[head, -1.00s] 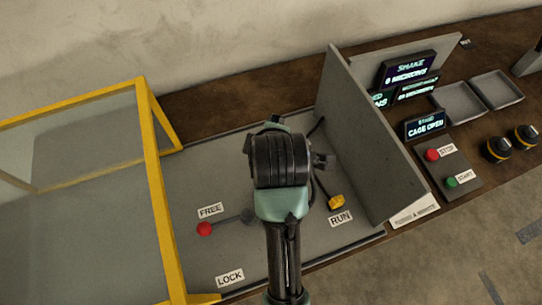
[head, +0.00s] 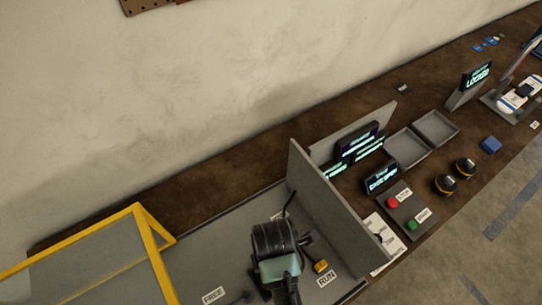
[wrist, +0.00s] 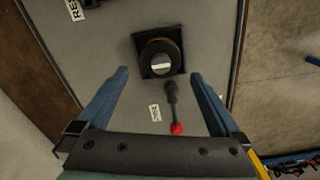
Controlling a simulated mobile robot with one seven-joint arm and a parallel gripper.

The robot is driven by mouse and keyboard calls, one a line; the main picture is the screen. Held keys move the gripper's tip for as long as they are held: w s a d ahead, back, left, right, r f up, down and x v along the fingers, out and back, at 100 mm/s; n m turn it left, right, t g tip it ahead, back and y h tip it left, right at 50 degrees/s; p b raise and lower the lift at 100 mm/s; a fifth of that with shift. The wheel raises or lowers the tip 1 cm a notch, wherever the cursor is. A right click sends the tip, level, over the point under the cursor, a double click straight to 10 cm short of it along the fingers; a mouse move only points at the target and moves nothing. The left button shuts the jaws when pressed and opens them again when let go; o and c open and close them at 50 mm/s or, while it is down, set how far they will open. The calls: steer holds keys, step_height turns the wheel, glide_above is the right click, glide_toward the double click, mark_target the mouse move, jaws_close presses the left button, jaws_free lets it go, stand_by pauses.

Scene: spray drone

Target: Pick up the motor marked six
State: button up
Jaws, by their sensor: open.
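Two short dark cylinders with yellow bands, which look like motors, stand on the bench at the right in the head view, the nearer one (head: 445,184) and the farther one (head: 465,168). I cannot read a number on either. In the wrist view a round black part with a plain white mark (wrist: 160,64) sits in a square dark mount. In the head view my arm hides the gripper and the mount.
A yellow-framed clear cage (head: 140,225) stands left. A grey upright panel (head: 330,205) separates my arm from the red stop button (head: 393,202), green start button (head: 411,225) and grey trays (head: 407,148). A red-knobbed lever (wrist: 176,128) lies below the mount.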

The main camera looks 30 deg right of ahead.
steer(key=shift+a+f+p, duration=0.1)
steer(key=shift+f+p, duration=0.6)
steer(key=shift+f, duration=2.5)
jaws_close()
